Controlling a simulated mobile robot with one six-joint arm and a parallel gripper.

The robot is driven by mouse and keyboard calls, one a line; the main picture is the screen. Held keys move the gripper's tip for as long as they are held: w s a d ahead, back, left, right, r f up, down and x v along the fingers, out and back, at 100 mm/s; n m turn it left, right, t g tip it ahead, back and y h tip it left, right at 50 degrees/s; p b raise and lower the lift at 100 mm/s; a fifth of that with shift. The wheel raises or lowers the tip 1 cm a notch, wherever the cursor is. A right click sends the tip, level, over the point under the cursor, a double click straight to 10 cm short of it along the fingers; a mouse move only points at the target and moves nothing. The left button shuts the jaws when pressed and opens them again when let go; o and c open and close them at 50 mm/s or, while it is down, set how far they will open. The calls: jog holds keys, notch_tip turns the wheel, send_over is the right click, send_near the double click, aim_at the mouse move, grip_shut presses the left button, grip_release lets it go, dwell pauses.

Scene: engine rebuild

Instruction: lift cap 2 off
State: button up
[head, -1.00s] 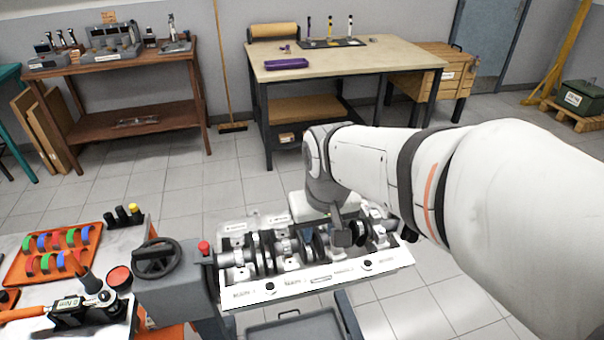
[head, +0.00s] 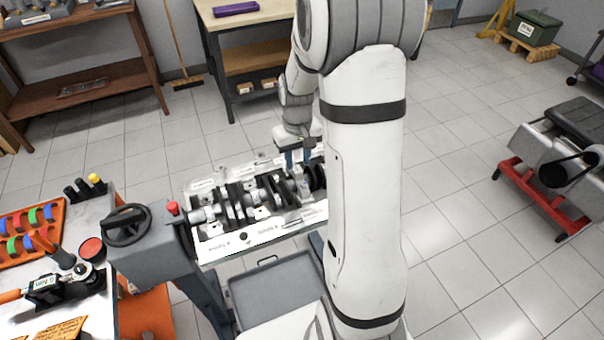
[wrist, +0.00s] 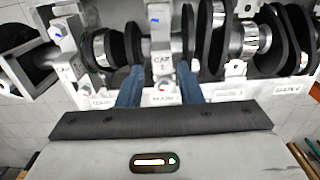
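Cap 2 (wrist: 161,62), a light grey block lettered "CAP 2" with a blue mark on top, stands upright across the crankshaft (wrist: 108,48) in the wrist view. My gripper (wrist: 160,80) has two blue fingers, one on each side of the cap's near end. Gaps show between the fingers and the cap, so it is open and holds nothing. In the head view my gripper (head: 297,158) points down over the engine block (head: 262,232). My arm hides the block's right end there, and cap 2 is hard to make out.
Another cap (wrist: 66,45) stands to the left in the wrist view, and dark crank webs (wrist: 187,38) rise close to the right. In the head view a handwheel (head: 127,225) and a parts cart (head: 88,300) are at the left. A grey tray (head: 275,290) lies below the block.

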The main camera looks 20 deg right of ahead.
aim_at(297, 168)
notch_tip(297, 168, down, 4)
jog(key=shift+a+f+p, duration=0.15)
jog(key=shift+f+p, duration=0.1)
jog(key=shift+p, duration=0.1)
grip_shut()
